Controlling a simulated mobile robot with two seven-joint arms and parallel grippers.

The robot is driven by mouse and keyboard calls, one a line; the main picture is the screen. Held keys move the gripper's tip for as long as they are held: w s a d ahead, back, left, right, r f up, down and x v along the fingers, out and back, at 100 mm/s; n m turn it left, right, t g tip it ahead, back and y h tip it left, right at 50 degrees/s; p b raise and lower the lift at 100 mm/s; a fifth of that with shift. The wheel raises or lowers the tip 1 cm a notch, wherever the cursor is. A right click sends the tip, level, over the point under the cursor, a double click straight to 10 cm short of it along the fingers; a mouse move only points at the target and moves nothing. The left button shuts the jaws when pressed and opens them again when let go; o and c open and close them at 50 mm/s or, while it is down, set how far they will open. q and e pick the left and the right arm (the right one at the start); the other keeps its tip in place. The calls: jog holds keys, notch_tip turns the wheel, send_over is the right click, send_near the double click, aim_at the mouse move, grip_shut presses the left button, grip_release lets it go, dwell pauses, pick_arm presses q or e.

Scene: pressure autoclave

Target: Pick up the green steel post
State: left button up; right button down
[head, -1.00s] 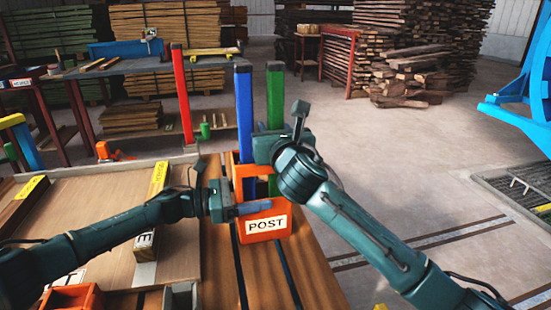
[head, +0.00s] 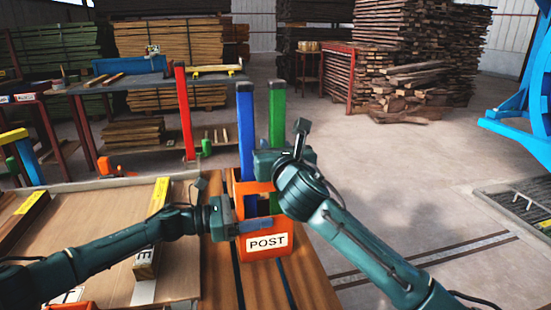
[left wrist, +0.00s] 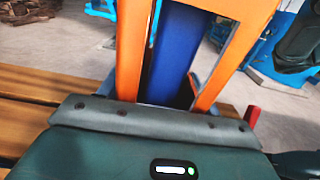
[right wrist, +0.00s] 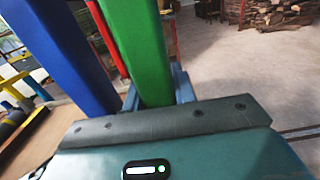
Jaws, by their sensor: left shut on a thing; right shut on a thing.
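The green steel post (head: 277,115) stands upright in the orange holder labelled POST (head: 283,229), beside the blue post (head: 245,125). My right gripper (head: 267,165) is shut on the green post above the holder; the right wrist view shows the green post (right wrist: 142,50) between its fingers. My left gripper (head: 248,225) is shut on the orange holder low on its side; its orange frame (left wrist: 132,50) fills the left wrist view, with the blue post (left wrist: 172,60) inside. The green post's lower end is hidden by the holder and my right arm.
The holder stands on a slatted wooden table (head: 222,275). A wooden tray (head: 110,220) with yellow-ended bars lies to the left. A red post (head: 184,110) stands behind, near a grey bench (head: 130,82). Open floor (head: 400,170) lies to the right, below stacked timber.

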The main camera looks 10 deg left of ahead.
notch_tip(320, 180, up, 28)
dwell(0.3)
pick_arm(q)
jog(key=o, duration=1.2)
